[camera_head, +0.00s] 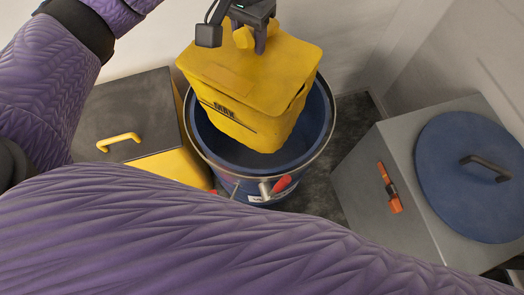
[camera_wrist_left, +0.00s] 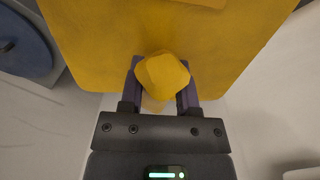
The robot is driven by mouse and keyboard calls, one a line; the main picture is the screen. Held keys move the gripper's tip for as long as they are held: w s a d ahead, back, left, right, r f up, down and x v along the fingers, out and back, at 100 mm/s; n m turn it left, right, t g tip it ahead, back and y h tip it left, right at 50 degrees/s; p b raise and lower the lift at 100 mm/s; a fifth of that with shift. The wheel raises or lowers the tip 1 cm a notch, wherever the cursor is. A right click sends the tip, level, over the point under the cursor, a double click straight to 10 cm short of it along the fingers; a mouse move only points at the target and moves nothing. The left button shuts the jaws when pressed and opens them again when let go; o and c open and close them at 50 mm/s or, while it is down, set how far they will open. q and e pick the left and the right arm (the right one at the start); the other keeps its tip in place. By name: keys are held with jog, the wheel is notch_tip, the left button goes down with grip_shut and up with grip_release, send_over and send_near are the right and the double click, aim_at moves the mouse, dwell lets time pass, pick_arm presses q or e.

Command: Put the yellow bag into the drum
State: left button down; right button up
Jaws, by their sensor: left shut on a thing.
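The yellow bag (camera_head: 250,85), with dark lettering on its side, hangs from my left gripper (camera_head: 255,38) over the blue drum (camera_head: 212,160) in the head view. My left gripper is shut on the knob at the top of the bag; the left wrist view shows the knob (camera_wrist_left: 162,76) between the two fingers. The bag's lower part overlaps the drum's open mouth; I cannot tell exactly how deep it sits. The drum's rim shows around the bag's sides and front. The far part of the rim is hidden by the bag. My right gripper is not in view.
A yellow box with a dark lid (camera_head: 120,105) and yellow handle stands left of the drum. A grey box (camera_head: 365,170) with an orange latch stands at the right, with a round blue lid (camera_head: 470,165) on top. Pale walls rise behind. My purple arm covers the foreground.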

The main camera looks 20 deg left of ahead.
pick_arm(q)
jog(key=shift+m, duration=0.8)
jog(key=w+f+b, duration=0.1)
jog(key=f, duration=0.1)
jog(key=f+b, duration=0.2)
jog(key=w+f+b, duration=0.1)
jog(key=f+b, duration=0.1)
jog(key=shift+w+d+f, duration=0.25)
jog(key=shift+w+f, duration=0.1)
jog(key=shift+f, duration=0.05)
notch_tip(320, 180, down, 32)
jog(key=w+m+b, duration=0.2)
jog(key=m+b, duration=0.4)
jog(key=b, duration=1.6)
jog(key=shift+w+d+r+m, duration=0.15)
jog(key=shift+w+d+m, duration=0.15)
jog(key=shift+w, duration=0.1)
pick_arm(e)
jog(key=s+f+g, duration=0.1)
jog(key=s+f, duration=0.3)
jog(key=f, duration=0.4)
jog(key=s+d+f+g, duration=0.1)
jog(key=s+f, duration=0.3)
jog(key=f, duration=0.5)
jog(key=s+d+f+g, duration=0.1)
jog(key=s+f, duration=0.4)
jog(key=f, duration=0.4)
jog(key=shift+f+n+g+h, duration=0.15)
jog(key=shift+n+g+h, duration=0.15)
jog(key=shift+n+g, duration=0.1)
